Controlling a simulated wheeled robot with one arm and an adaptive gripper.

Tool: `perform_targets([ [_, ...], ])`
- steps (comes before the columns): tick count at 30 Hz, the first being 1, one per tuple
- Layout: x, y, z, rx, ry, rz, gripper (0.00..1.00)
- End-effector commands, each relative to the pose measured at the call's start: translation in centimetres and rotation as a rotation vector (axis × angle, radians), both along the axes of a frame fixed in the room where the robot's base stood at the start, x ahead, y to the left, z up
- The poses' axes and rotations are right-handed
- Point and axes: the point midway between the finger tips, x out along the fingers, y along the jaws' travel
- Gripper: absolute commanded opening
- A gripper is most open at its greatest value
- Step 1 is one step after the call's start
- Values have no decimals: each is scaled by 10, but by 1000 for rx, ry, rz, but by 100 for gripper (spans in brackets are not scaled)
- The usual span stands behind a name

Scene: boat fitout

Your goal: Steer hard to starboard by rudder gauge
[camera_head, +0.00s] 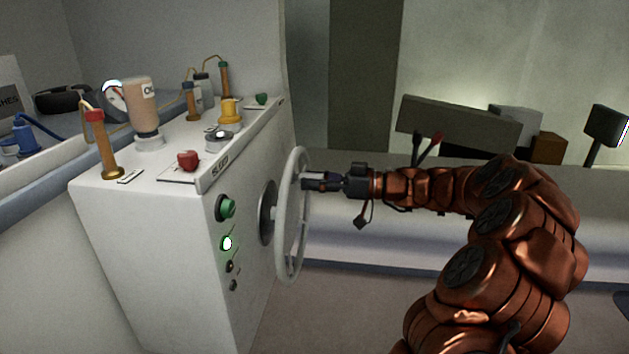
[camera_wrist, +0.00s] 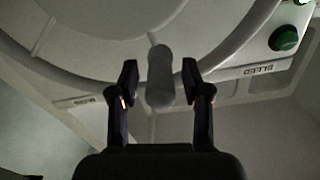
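The pale steering wheel (camera_head: 290,277) stands upright on the side of the white console (camera_head: 165,235). My gripper (camera_head: 308,181) is at the wheel's upper right part. In the wrist view, a grey handle knob (camera_wrist: 160,75) stands out from the wheel rim (camera_wrist: 232,72). My gripper (camera_wrist: 160,82) is open, with one finger on each side of the knob and a gap to each.
A green button (camera_head: 226,207) and a lit green lamp (camera_head: 227,243) are left of the wheel. A grey bench (camera_head: 370,235) runs behind my arm.

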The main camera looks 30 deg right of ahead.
Motion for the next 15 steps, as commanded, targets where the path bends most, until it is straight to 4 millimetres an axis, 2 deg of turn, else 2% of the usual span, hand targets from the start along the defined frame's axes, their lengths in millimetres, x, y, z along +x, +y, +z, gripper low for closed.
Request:
perform_targets([
  [2,0,0,0,0,0,0,36],
  [12,0,0,0,0,0,0,1],
  [15,0,0,0,0,0,0,0],
])
